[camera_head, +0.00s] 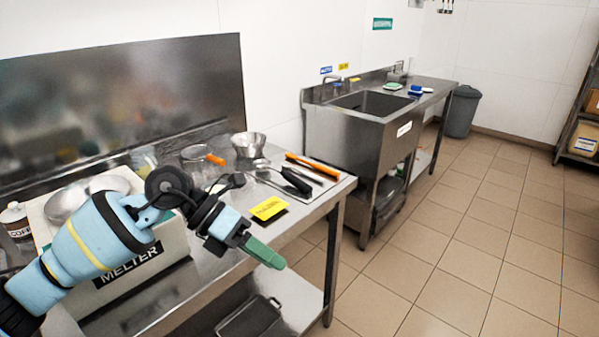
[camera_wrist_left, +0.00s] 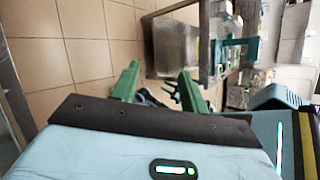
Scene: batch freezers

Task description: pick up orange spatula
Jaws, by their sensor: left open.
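A long orange-handled tool (camera_head: 313,165), which looks like the orange spatula, lies near the back right of the steel table among other utensils. A second, short orange piece (camera_head: 216,159) shows by a clear container; I cannot tell what it belongs to. My left gripper (camera_head: 264,252) has green fingers and is in front of the table's front edge, well apart from both orange things. In the left wrist view, the left gripper (camera_wrist_left: 158,88) shows its two fingers spread apart with nothing seen between them. My right gripper is in neither view.
A melter (camera_head: 128,268) stands at the table's left. Black-handled utensils (camera_head: 296,180), a yellow sign (camera_head: 269,208) and a metal bowl (camera_head: 248,146) are near the orange tool. A steel sink unit (camera_head: 345,140) stands beyond. The tiled floor at right is clear.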

